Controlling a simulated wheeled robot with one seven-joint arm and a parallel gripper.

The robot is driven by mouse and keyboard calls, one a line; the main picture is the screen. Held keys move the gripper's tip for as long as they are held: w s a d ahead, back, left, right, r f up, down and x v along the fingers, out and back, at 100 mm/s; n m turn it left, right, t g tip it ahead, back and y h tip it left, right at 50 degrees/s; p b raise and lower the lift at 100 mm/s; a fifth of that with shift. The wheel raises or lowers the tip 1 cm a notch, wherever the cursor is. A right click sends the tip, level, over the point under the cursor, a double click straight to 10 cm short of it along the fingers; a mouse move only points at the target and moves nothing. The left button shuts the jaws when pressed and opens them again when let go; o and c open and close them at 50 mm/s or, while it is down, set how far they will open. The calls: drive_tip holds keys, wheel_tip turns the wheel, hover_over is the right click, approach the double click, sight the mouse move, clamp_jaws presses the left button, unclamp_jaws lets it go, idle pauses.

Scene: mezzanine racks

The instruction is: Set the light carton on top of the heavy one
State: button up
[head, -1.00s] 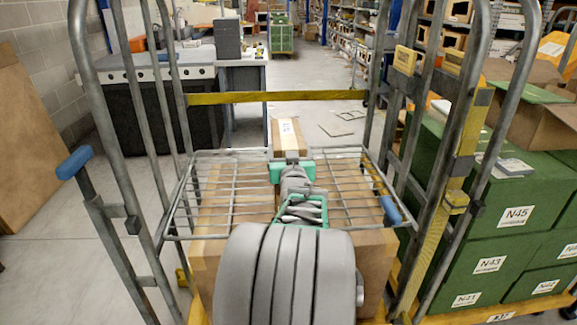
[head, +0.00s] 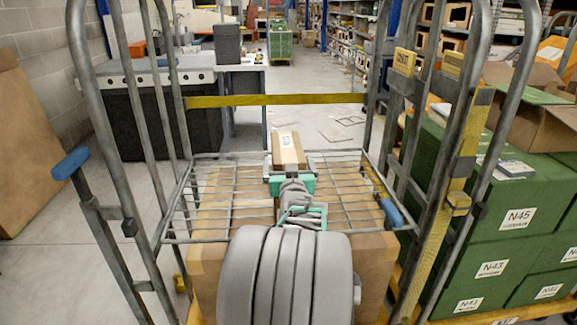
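A small brown carton (head: 288,148) with a white label strip on top is just beyond my gripper (head: 291,172), at the far edge of the wire shelf (head: 232,157). My gripper is at its near face, over the wire shelf. A large brown carton (head: 213,258) stands under the wire shelf, inside the roll cage. My arm covers the middle of it.
The cage's metal posts (head: 104,120) rise on both sides, with a yellow strap (head: 275,100) across the back. Green boxes (head: 510,220) are stacked at right. A desk with a dark front (head: 165,115) stands behind at left. The aisle floor beyond is mostly open.

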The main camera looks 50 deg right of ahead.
drive_tip(key=v, duration=1.2)
drive_tip(key=w+a+f+n+y, duration=0.3)
drive_tip(key=w+a+f+y, duration=0.25)
drive_tip(key=a, duration=0.35)
drive_tip(key=w+a+f+n+y, duration=0.2)
drive_tip(key=w+a+f+y, duration=0.3)
drive_tip(key=a, duration=0.4)
drive_tip(key=s+a+f+n+g+y, duration=0.1)
drive_tip(key=s+a+f+g, duration=0.1)
drive_tip(key=a, duration=0.5)
drive_tip(key=s+a+f+n+g+y, duration=0.1)
drive_tip(key=s+a+f+n+g, duration=0.1)
drive_tip(key=s+a+g, duration=0.2)
drive_tip(key=s+a+f+n+g+y, duration=0.1)
drive_tip(key=s+a+f+g, duration=0.1)
drive_tip(key=a, duration=0.8)
drive_tip(key=shift+s+n+g, duration=0.4)
drive_tip(key=shift+s+g, duration=0.3)
drive_tip(key=shift+s, duration=0.1)
